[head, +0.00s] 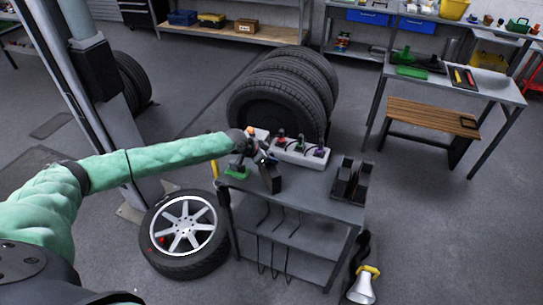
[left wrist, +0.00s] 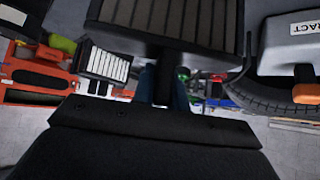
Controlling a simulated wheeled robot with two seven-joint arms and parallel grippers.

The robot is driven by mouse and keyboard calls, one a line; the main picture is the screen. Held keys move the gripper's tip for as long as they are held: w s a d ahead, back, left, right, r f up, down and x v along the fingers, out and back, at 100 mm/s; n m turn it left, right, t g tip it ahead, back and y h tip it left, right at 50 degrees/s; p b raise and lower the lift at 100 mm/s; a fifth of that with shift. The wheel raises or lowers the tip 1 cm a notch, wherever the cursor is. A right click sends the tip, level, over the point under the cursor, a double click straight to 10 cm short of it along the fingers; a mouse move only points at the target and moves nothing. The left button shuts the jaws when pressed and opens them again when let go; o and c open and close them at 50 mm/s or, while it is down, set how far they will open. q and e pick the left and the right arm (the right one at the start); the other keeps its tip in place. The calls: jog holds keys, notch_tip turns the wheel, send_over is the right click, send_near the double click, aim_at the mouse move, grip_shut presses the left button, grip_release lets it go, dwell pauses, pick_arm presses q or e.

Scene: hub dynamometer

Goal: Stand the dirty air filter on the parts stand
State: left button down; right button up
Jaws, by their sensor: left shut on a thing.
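The dirty air filter, a dark block with grey pleats in a black frame (left wrist: 170,20), fills the top middle of the left wrist view. In the head view it is a dark upright block (head: 271,178) above the left part of the grey stand. My left gripper (head: 262,162) is shut on it. Whether the filter touches the stand top is hard to tell. The parts stand seems to be this grey steel stand (head: 325,208), with a lower shelf and hooks. My right gripper is not in view.
On the stand are a white box with coloured knobs (head: 302,152) at the back and a black holder with upright plates (head: 353,181) at the right. Tyres (head: 275,105) stand behind. A wheel (head: 186,228) lies left; a yellow-rimmed horn-shaped object (head: 362,284) is at the right.

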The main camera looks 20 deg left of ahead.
pick_arm(q)
jog(key=shift+f, duration=0.2)
jog(key=c, duration=1.4)
grip_release()
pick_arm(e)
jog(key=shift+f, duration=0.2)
